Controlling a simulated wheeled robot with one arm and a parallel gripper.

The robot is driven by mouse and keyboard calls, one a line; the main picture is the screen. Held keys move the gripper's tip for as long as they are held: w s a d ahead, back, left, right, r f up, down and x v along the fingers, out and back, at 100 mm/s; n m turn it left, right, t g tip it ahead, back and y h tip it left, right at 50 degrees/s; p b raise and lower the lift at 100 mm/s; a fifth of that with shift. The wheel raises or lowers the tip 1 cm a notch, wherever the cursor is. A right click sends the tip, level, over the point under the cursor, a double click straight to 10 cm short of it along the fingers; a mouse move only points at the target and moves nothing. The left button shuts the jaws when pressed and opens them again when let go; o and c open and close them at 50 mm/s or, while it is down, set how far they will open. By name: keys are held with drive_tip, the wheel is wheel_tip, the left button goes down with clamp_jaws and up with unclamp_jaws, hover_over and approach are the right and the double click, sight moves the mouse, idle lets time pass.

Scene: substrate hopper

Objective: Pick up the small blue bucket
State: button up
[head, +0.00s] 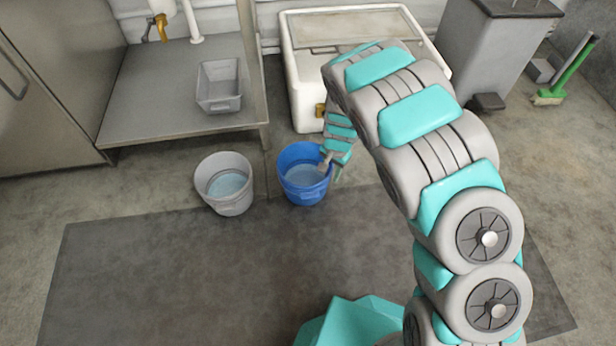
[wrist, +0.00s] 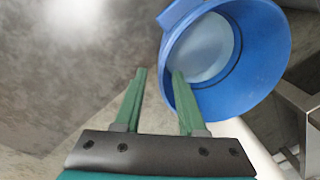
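The small blue bucket (head: 301,196) stands upright on the floor in the head view, right of a grey bucket (head: 231,207). Pale blue-grey contents show inside it. My gripper (head: 331,169) is at its right rim, pointing down. In the wrist view the blue bucket (wrist: 266,52) fills the upper right. There my gripper (wrist: 159,73) has its two green fingers apart. The right finger overlaps the bucket's opening, and the left finger is outside it. The rim's left edge appears between them. Contact with the rim cannot be told.
A metal table (head: 165,93) with a grey tub (head: 220,103) stands behind the buckets. A white chest (head: 302,95) is close behind the blue bucket. A grey pedal bin (head: 484,60) and a green broom (head: 565,75) are at the back right.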

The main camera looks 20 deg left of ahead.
sight(324, 188)
drive_tip(key=shift+s+a+f+b, duration=0.15)
drive_tip(key=shift+a+f, duration=0.1)
drive_tip(key=shift+f, duration=1.05)
drive_tip(key=shift+a+f+b, duration=0.2)
drive_tip(key=shift+f, duration=1.15)
drive_tip(key=shift+s+a+f+b, duration=0.15)
drive_tip(key=shift+a+f, duration=0.1)
drive_tip(key=shift+f, duration=1.05)
drive_tip(key=shift+w, duration=0.1)
drive_tip(key=shift+c, duration=0.3)
clamp_jaws()
drive_tip(key=shift+r, duration=0.1)
